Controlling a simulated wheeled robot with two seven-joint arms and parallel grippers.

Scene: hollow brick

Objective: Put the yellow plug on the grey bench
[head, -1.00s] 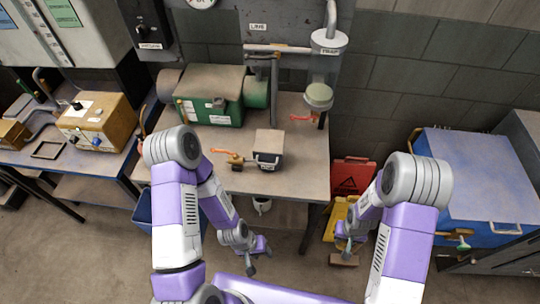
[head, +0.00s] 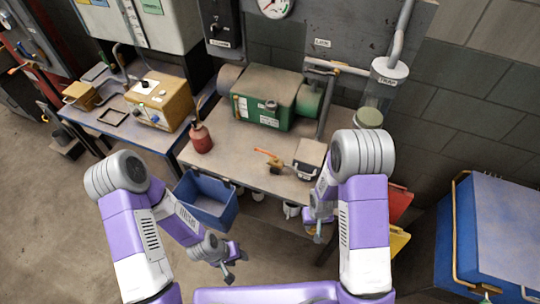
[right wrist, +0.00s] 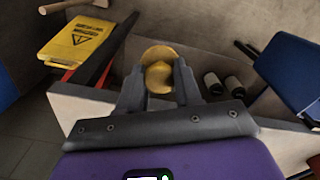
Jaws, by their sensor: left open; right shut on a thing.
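The yellow plug (right wrist: 158,68) is between the fingers of my right gripper (right wrist: 160,88), which is shut on it. In the head view my right gripper (head: 318,230) is low at the right front of the middle bench; the plug cannot be made out there. This bench has a grey-brown top (head: 235,150) and seems to be the grey bench. My left gripper (head: 231,265) is open and empty, low in front of the bench.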

